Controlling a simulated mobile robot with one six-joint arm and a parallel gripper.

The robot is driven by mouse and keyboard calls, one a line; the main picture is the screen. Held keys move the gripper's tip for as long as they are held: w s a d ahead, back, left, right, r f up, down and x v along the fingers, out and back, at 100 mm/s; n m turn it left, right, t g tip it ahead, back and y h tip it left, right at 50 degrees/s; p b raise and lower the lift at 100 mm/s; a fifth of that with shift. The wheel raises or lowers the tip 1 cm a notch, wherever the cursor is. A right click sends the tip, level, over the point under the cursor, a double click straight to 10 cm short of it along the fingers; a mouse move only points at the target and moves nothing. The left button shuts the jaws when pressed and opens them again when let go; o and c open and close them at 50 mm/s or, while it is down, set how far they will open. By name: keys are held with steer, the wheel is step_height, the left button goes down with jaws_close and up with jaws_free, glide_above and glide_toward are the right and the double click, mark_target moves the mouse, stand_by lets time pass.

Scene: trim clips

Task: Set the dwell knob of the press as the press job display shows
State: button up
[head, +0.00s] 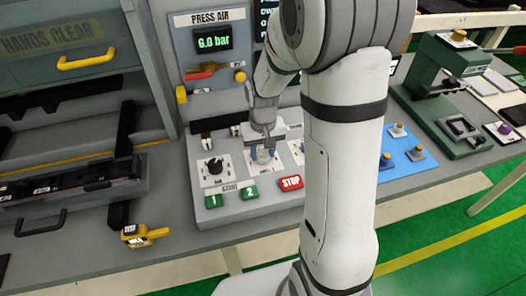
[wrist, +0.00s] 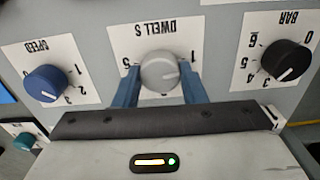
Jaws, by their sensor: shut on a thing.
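The dwell knob (wrist: 160,71) is a round grey knob on a white plate marked "DWELL S", which appears upside down in the wrist view. My gripper (wrist: 158,84) has its blue fingers on both sides of this knob and is shut on it. A pale pointer mark shows faintly on the knob, but I cannot read its exact setting. In the head view my gripper (head: 263,148) reaches down to the middle of the control panel and mostly hides the knob. The press job display (head: 266,14) is largely hidden behind my arm; only "DW" and a few letters show.
A blue speed knob (wrist: 46,83) and a black bar knob (wrist: 287,60) flank the dwell knob. Green buttons (head: 250,192) and a red stop button (head: 290,183) sit in front on the panel. A yellow tester (head: 144,234) lies on the bench at left.

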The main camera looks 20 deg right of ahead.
mark_target(263, 153)
stand_by(0.4)
steer(key=o, duration=1)
steer(key=shift+r, duration=0.1)
steer(key=shift+r+b, duration=0.35)
steer(key=shift+r, duration=3.5)
steer(key=shift+t, duration=0.8)
steer(key=s+r, duration=0.1)
steer(key=s, duration=0.1)
steer(key=s+r, duration=0.4)
steer(key=s, duration=0.1)
steer(key=shift+s+r, duration=0.1)
steer(key=shift+r, duration=0.05)
steer(key=shift+t, duration=0.8)
steer(key=s, duration=0.3)
steer(key=s+r, duration=0.1)
steer(key=s, duration=0.2)
steer(key=s+r, duration=0.1)
steer(key=s, duration=0.1)
steer(key=shift+s, duration=0.4)
steer(key=shift+c, duration=0.2)
